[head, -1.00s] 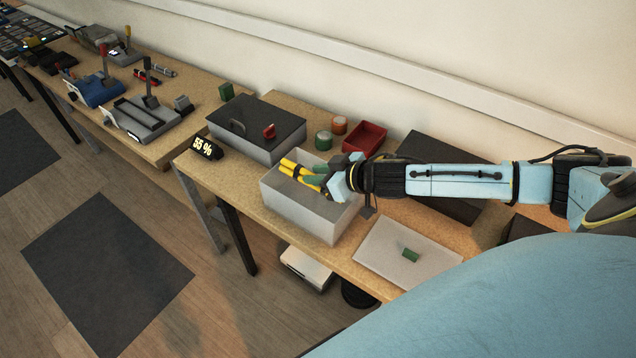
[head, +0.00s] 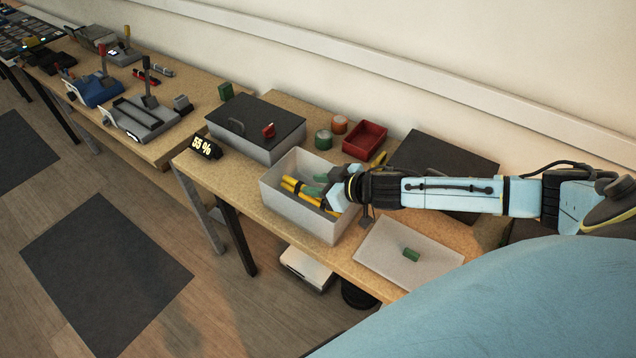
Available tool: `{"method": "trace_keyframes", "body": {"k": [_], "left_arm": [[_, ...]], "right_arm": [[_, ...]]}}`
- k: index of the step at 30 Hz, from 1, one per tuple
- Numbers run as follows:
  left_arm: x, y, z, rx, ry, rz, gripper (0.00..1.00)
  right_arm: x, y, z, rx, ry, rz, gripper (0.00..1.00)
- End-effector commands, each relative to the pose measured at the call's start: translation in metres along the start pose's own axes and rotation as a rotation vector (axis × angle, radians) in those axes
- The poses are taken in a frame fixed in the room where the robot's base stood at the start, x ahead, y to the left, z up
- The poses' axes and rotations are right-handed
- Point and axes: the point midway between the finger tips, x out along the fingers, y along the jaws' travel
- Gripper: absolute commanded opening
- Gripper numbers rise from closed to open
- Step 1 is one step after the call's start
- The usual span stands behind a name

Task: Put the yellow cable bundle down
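The yellow cable bundle (head: 300,188) is inside the open light grey bin (head: 303,218), below the level of its rim. My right gripper (head: 317,184) reaches into the bin from the right, with its green fingers at the bundle. Part of the bundle is hidden by the gripper, and the frames do not show clearly whether the fingers still press on it. My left gripper is not in view.
A dark-lidded grey box (head: 257,128) stands just left of the bin. A red tray (head: 365,138) and small round tubs are behind it. A pale board (head: 385,258) with a green block lies to the right. A percent display (head: 205,147) sits at the table edge.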

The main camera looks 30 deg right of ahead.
Motion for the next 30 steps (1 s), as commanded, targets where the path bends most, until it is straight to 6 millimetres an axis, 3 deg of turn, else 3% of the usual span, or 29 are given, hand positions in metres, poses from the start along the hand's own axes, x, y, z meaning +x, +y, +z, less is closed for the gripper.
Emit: {"method": "trace_keyframes", "body": {"k": [3, 11, 16, 30], "left_arm": [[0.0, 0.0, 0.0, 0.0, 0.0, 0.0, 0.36], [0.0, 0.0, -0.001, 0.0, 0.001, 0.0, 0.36], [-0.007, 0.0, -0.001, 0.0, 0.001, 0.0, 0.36], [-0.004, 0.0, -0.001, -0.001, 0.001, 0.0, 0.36]], "right_arm": [[0.0, 0.0, 0.0, -0.001, 0.0, 0.0, 0.47], [0.0, 0.001, -0.001, -0.001, 0.0, 0.001, 0.47], [-0.008, 0.001, -0.015, -0.004, 0.001, 0.002, 0.47], [-0.074, 0.0, -0.009, 0.0, -0.004, 0.0, 0.47]]}}
